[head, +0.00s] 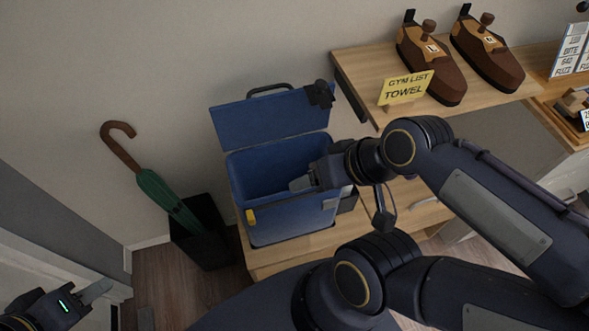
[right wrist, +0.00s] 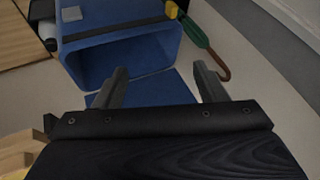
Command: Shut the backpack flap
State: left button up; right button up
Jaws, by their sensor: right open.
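The blue backpack (head: 290,222) stands upright on a low wooden bench, its top open and its inside showing. Its flap (head: 262,120) is raised behind the opening, against the wall side, with a dark handle above and a dark buckle at its right corner. My right gripper (head: 303,182) is at the right side of the opening, in front of the flap. In the right wrist view its fingers (right wrist: 163,80) are apart and empty, with the backpack (right wrist: 120,50) and part of the flap (right wrist: 165,88) beyond. My left gripper (head: 95,292) is low at the left, away from the backpack; its jaw gap is unclear.
A green umbrella (head: 160,195) with a brown hook handle leans in a black stand (head: 203,240) left of the bench (head: 262,262). A shelf (head: 365,65) at upper right holds brown shoes (head: 430,60) and a yellow sign (head: 404,88). The wall is close behind the flap.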

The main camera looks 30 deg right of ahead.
jog(key=shift+w+r, duration=0.1)
jog(key=shift+c, duration=1.2)
jog(key=w+d+r, duration=0.1)
jog(key=w+r, duration=0.1)
jog(key=w, duration=0.1)
jog(key=w+d+r+h+p, duration=0.1)
jog(key=w+d+r, duration=0.1)
jog(key=w, duration=0.2)
jog(key=w+d+r+h, duration=0.1)
jog(key=w+r, duration=0.1)
jog(key=w, duration=0.2)
jog(key=shift+d+r+g+p, duration=0.15)
jog(key=shift+r+g+p, duration=0.1)
jog(key=shift+g+p, duration=0.15)
jog(key=c, duration=0.9)
jog(key=w+r+h, duration=0.1)
jog(key=w, duration=0.4)
jog(key=w+h, duration=0.1)
jog(key=w, duration=0.4)
jog(key=w+d+r+m+p, duration=0.1)
jog(key=w, duration=0.4)
jog(key=shift+r+h, duration=0.35)
jog(key=shift+h, duration=0.05)
grip_shut()
jog(key=p, duration=0.2)
send_over(272, 110)
jog(key=w+d, duration=0.2)
notch_tip(272, 110, down, 9)
jog(key=shift+s+f, duration=0.25)
jog(key=shift+s, duration=0.05)
